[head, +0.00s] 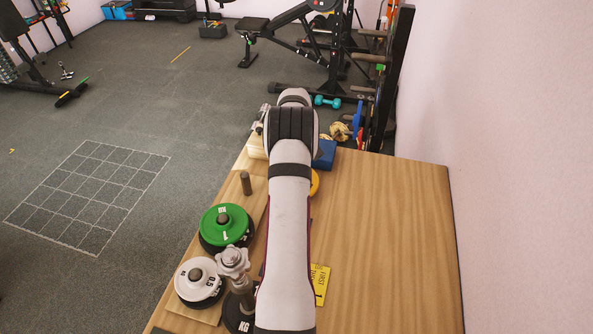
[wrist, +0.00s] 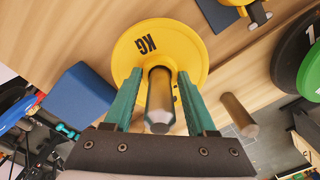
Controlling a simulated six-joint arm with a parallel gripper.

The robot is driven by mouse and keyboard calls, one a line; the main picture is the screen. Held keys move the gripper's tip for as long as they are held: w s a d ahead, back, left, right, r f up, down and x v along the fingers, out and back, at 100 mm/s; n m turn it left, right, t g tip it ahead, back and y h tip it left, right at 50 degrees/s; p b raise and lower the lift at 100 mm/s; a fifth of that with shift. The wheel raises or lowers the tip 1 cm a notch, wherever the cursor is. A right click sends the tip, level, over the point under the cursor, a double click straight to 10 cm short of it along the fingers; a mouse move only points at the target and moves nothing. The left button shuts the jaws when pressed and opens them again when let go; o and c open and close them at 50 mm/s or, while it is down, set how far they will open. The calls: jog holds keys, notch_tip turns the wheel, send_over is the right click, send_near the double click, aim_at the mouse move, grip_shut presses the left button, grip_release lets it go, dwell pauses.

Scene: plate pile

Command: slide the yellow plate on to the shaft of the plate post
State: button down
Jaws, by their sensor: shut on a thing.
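The yellow plate (wrist: 122,68), marked KG, fills the middle of the wrist view. My gripper (wrist: 160,78) is shut on it at its centre, one teal finger on each side of a grey metal cylinder (wrist: 160,100) that stands out of the plate. I cannot tell whether this cylinder is part of the plate. In the head view my arm hides the gripper and most of the plate; a yellow edge (head: 315,183) shows to its right. A bare upright post (head: 246,183) stands left of the arm; a bare post (wrist: 238,114) also shows right of the plate in the wrist view, apart from it.
A green plate (head: 214,226) on a black one and a white plate (head: 188,284) lie at the table's left. A star-knobbed post (head: 233,261) stands beside them. A blue block (head: 325,155) is at the back. The table's right side (head: 395,240) is clear.

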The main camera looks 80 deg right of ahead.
jog(key=shift+c, duration=0.6)
grip_release()
notch_tip(320, 180, up, 16)
jog(key=shift+f, duration=0.1)
